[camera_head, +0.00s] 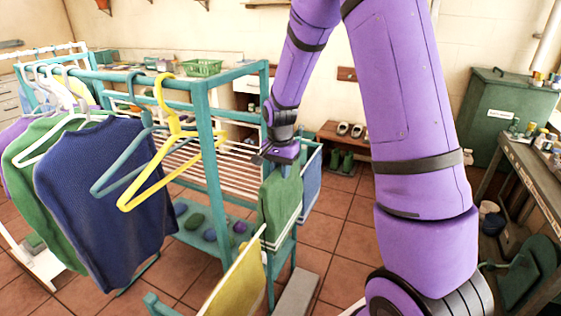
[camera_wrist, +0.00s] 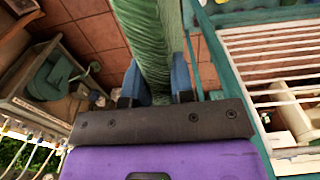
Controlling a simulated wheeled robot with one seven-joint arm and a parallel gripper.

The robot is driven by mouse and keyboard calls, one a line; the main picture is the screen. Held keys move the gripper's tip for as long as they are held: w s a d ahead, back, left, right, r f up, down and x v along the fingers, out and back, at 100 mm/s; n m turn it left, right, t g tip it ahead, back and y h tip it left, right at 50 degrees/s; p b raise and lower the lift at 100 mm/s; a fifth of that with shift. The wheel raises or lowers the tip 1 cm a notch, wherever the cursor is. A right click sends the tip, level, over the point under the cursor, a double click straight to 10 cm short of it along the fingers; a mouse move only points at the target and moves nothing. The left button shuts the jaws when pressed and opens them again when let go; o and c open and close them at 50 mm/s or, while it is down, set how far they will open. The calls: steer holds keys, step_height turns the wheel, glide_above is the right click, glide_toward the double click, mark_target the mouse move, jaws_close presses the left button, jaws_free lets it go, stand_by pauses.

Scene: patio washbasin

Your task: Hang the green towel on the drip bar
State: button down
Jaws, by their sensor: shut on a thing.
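The green towel (camera_head: 280,205) hangs down from my gripper (camera_head: 280,153) beside the right end of the teal rack (camera_head: 208,150). In the wrist view, the green towel (camera_wrist: 150,40) runs between the two blue-grey fingers of my gripper (camera_wrist: 158,88), which are shut on it. A blue cloth (camera_head: 312,185) hangs just right of and behind the towel, by a teal side rail. I cannot tell for certain which rail is the drip bar. The towel's lower end hangs free near the rack's right leg, above a yellow cloth.
White slats (camera_wrist: 270,65) of the rack lie right of my gripper in the wrist view. Yellow hanger (camera_head: 170,140) and navy sweater (camera_head: 105,185) hang at left. The yellow cloth (camera_head: 240,285) is in front. A dark workbench (camera_head: 530,175) stands at right, with open tiled floor between.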

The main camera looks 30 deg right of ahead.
mark_target(280, 180)
steer(key=shift+f, duration=6.45)
steer(key=c, duration=0.9)
jaws_free()
steer(key=shift+r, duration=4.55)
steer(key=shift+r, duration=0.1)
